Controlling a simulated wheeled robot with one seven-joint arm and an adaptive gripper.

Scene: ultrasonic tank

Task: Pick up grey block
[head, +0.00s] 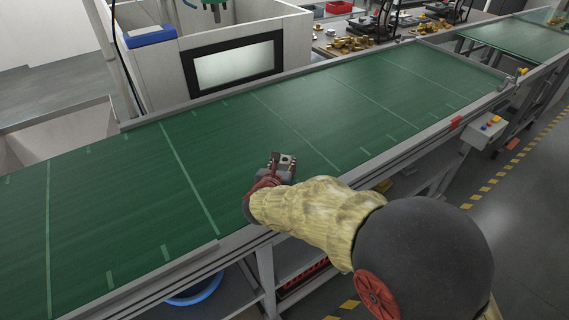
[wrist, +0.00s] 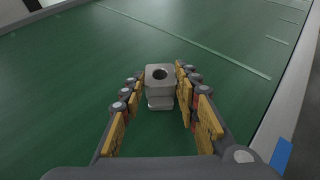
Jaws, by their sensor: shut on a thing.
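The grey block (wrist: 160,87) is a small metal piece with a round hole in its top. In the wrist view it sits between the fingertips of my gripper (wrist: 161,86). The right finger touches its side, and the left finger is close against it or touching. In the head view the block (head: 287,162) shows at the end of my gripper (head: 275,168), over the green conveyor belt. My gripper is shut on the block. I cannot tell whether the block rests on the belt or is slightly above it.
The green belt (head: 120,190) is bare around the block, with pale lines across it. A metal rail (head: 400,147) runs along its near edge. A white machine with a window (head: 234,64) stands behind it. Brass parts (head: 348,43) lie on a far table.

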